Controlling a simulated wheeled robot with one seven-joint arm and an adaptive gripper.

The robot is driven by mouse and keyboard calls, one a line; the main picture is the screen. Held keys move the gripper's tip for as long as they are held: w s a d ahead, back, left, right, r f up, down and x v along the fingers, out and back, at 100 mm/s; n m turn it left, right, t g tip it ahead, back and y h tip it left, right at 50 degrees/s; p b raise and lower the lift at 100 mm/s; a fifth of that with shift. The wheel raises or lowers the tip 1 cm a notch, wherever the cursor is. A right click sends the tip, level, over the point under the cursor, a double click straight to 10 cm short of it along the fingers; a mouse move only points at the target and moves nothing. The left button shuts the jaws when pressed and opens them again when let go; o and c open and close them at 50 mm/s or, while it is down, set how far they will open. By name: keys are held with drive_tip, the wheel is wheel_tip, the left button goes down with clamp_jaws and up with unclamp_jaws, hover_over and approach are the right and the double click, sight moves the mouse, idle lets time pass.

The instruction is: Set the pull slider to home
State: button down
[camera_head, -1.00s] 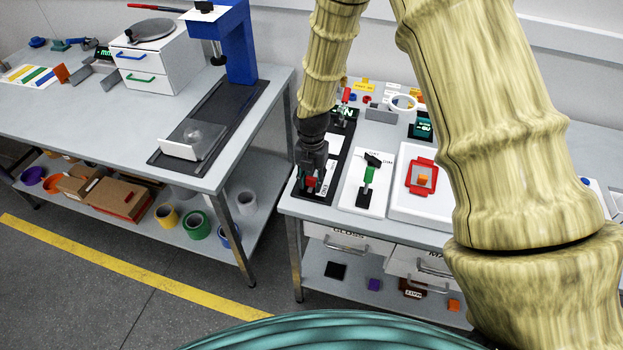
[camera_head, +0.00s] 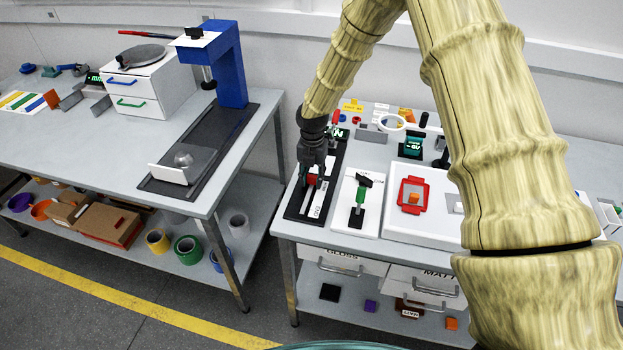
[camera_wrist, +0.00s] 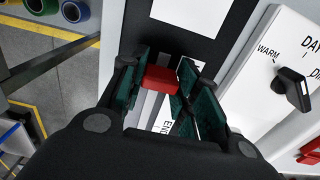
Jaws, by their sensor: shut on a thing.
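The pull slider is a red block (camera_wrist: 160,80) on a black panel (camera_head: 296,205) with a pale slot strip, at the left end of the right-hand table. In the head view the red knob (camera_head: 311,180) shows just below my gripper (camera_head: 312,176). In the wrist view my gripper (camera_wrist: 160,92) has its green finger pads on both sides of the red block, shut on it. A label strip beside the slot shows the letters "EN" in the wrist view; the rest is hidden by my fingers.
A red frame with an orange block (camera_head: 413,197) is farther right. A blue press (camera_head: 228,65) stands on the left table.

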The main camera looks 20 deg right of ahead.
drive_tip(key=c, duration=1)
unclamp_jaws()
drive_tip(key=shift+w+d, duration=0.15)
drive_tip(key=shift+w, duration=0.1)
drive_tip(key=shift+c, duration=0.2)
drive_tip(key=shift+s, duration=0.1)
wheel_tip(320, 180, up, 12)
drive_tip(key=shift+r, duration=0.1)
